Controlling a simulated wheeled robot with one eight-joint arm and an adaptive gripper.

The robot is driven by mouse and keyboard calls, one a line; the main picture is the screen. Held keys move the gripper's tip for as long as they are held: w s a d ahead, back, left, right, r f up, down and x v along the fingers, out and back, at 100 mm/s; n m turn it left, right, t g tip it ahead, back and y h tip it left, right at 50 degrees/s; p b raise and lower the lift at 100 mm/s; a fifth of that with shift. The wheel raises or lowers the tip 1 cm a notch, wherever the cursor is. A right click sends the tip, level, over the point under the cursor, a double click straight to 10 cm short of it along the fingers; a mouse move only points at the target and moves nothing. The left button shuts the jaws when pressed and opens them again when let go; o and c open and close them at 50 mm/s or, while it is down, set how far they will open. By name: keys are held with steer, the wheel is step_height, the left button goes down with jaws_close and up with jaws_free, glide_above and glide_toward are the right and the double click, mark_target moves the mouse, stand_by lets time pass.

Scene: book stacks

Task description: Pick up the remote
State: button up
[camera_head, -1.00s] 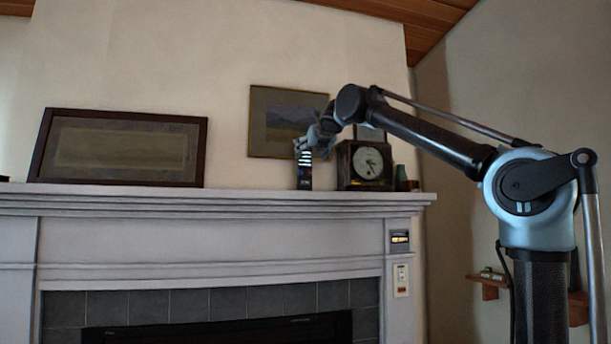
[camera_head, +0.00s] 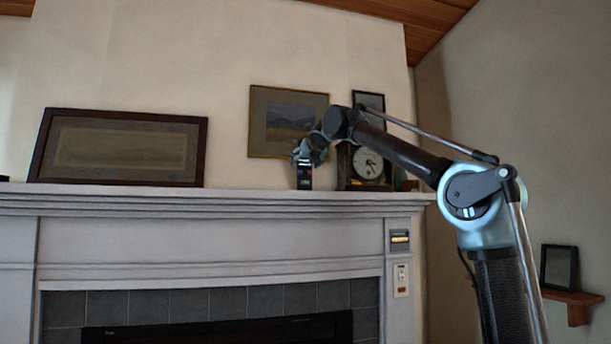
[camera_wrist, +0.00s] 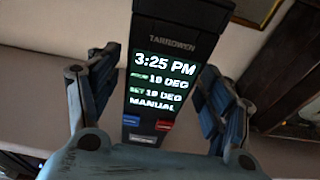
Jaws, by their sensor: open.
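The remote (camera_wrist: 165,75) is a dark upright slab with a lit screen reading "3:25 PM" and a blue and a red button below. It stands on the white mantel, where its lower part (camera_head: 304,180) shows in the head view. My gripper (camera_head: 303,162) is at the remote's upper part, reaching in from the right. In the wrist view my gripper (camera_wrist: 160,110) is open, with one blue finger on each side of the remote. Whether either finger touches it I cannot tell.
The mantel (camera_head: 130,198) runs along the wall. A dark clock (camera_head: 366,164) stands close to the right of the remote, beneath my arm. Framed pictures (camera_head: 118,148) (camera_head: 287,122) are behind on the wall side.

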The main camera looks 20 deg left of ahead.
steer(key=shift+c, duration=0.5)
steer(key=c, duration=1.2)
steer(key=shift+o, duration=0.2)
